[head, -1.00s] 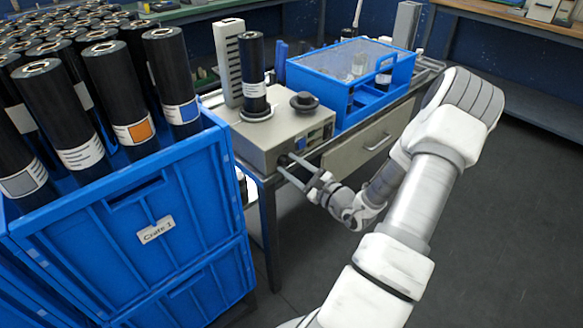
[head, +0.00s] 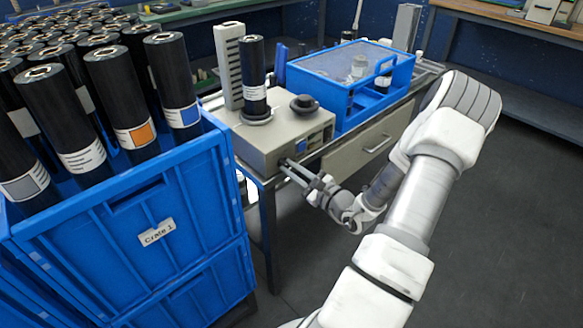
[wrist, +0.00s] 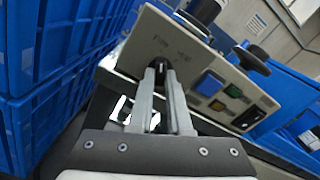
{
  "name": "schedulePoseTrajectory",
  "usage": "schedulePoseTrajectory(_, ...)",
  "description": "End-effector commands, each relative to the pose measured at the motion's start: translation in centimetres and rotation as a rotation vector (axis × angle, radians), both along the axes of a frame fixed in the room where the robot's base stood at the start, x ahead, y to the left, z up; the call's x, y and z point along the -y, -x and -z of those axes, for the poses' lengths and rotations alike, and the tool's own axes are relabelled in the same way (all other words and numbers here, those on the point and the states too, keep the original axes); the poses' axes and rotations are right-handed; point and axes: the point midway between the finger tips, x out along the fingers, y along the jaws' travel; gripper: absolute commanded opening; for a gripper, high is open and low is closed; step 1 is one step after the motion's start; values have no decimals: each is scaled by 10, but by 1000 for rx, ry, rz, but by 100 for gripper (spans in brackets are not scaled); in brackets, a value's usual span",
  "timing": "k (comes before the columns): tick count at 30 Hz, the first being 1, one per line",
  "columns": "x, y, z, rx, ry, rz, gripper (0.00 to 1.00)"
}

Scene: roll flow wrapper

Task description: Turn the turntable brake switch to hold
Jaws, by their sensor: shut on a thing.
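The brake switch (wrist: 160,66) is a small dark knob on the beige front panel of the machine (head: 262,138). In the wrist view my gripper (wrist: 161,72) is shut on this knob, one finger on each side. In the head view my gripper (head: 287,168) reaches the lower front of the machine from the right, and its fingers hide the knob. Small lettering stands above the knob but is too blurred to read surely. A black roll (head: 252,75) stands upright on the round turntable (head: 257,116) on top of the machine.
A black round cap (head: 304,104) is on the machine's top. A blue crate (head: 130,215) of upright rolls stands close on the left. A lidded blue bin (head: 340,110) is at right. Floor is clear at right.

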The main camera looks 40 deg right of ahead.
Motion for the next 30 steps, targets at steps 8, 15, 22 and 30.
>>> schedulePoseTrajectory(8,-1,0,-4,-17,-185,0,0)
schedulePoseTrajectory(15,-2,1,-4,-34,-411,0,0)
schedulePoseTrajectory(22,-3,1,-3,-51,-625,1,0)
schedulePoseTrajectory(30,-4,1,-2,-67,-833,0,0)
